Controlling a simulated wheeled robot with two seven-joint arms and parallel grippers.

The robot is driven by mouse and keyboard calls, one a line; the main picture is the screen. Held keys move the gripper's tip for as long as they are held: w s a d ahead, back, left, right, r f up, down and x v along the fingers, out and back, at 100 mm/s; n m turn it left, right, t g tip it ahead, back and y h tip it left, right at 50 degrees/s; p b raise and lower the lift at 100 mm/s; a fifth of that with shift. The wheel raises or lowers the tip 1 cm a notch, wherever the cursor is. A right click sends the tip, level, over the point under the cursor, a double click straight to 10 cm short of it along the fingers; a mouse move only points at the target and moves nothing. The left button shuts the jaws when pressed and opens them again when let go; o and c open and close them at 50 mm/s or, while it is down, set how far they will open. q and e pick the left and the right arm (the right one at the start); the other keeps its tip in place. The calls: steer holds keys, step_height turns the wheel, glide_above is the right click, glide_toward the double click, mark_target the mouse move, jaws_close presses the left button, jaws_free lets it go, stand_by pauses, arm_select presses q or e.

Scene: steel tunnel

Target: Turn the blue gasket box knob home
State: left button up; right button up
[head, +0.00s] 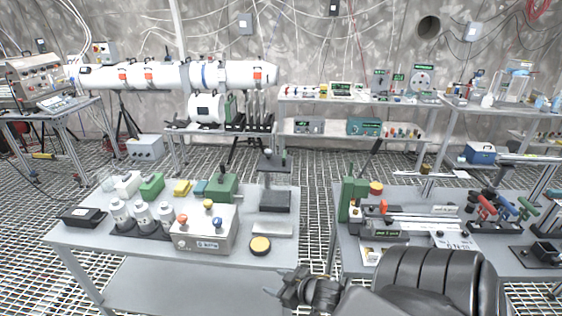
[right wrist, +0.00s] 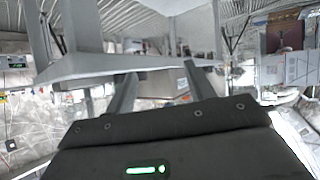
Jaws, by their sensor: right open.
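The gasket box (head: 203,241) is a light grey metal box on the left table. Its top carries a blue knob (head: 217,221) at the right, an orange-red knob (head: 183,219) at the left and a yellow knob (head: 208,204) at the back. I cannot tell how far the blue knob is turned. My right gripper (head: 279,287) is at the table's front right corner, to the right of and nearer than the box, touching nothing visible. In the right wrist view its two fingers (right wrist: 162,72) are spread apart and empty. My left gripper is not in view.
The left table (head: 130,250) also holds a yellow round button (head: 260,245), several white bottles (head: 143,215), a black case (head: 83,217) and a dark stand (head: 275,200). A gap separates it from the right table (head: 350,270), which carries a rail fixture and coloured-handled tools.

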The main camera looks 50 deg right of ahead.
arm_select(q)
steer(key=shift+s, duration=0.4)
arm_select(e)
steer(key=shift+g+h, duration=0.4)
steer(key=shift+g, duration=0.4)
steer(key=shift+s+a+f, duration=0.5)
steer(key=shift+s+f, duration=0.1)
steer(key=shift+f, duration=0.1)
steer(key=shift+s+a+f, duration=0.5)
steer(key=shift+s+f, duration=0.1)
steer(key=shift+f, duration=0.1)
